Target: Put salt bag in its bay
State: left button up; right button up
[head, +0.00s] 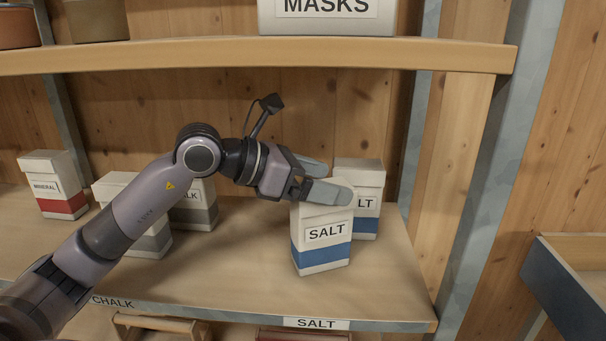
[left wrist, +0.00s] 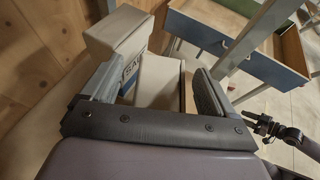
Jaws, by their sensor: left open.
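The front salt bag (head: 321,243), white with a blue band, stands upright on the shelf above the SALT label (head: 316,323). A second salt bag (head: 367,181) stands just behind it to the right. My left gripper (head: 338,183) is open at the top of the front bag, and its near finger covers part of that bag's top. In the left wrist view, one pale bag (left wrist: 160,82) lies between the open fingers, and another salt bag (left wrist: 115,35) is outside the left finger. I cannot tell whether the fingers touch either bag.
A mineral bag (head: 52,184) with a red band stands far left, with chalk bags (head: 197,207) nearer the middle. The upper shelf (head: 260,54) runs close above my arm, holding a MASKS box (head: 327,15). A post (head: 485,170) stands right; a blue-sided drawer (head: 565,290) is beyond it.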

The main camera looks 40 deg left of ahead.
pick_arm(q)
jog(key=b+v, duration=0.1)
jog(key=v, duration=0.3)
jog(key=shift+s+a+f+b, duration=0.1)
jog(key=shift+s+a+b, duration=0.15)
jog(key=shift+b, duration=0.15)
jog(key=v, duration=0.2)
jog(key=shift+s+r+b, duration=0.2)
jog(key=shift+r+b, duration=0.1)
jog(key=shift+b, duration=0.1)
